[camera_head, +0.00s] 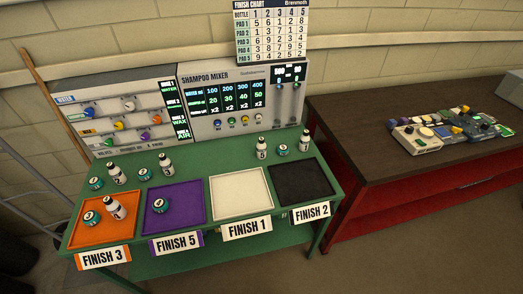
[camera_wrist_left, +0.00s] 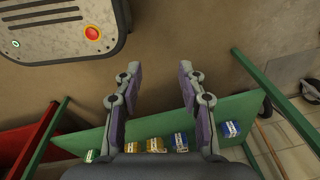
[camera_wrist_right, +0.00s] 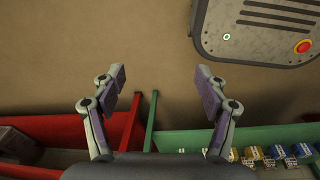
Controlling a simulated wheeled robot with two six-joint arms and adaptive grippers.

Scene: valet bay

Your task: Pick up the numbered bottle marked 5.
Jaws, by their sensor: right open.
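A further white bottle (camera_head: 116,209) stands on the orange tray (camera_head: 122,233). My left gripper (camera_wrist_left: 159,82) is open and empty in the left wrist view. My right gripper (camera_wrist_right: 160,86) is open and empty in the right wrist view. Neither gripper shows in the head view.
Several teal round tins (camera_head: 282,150) stand among the bottles. Purple (camera_head: 185,226), white (camera_head: 240,203) and black (camera_head: 305,190) trays line the table front. The shampoo mixer (camera_head: 245,100) stands behind. A dark-topped red bench (camera_head: 375,150) with cluttered devices stands at the right.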

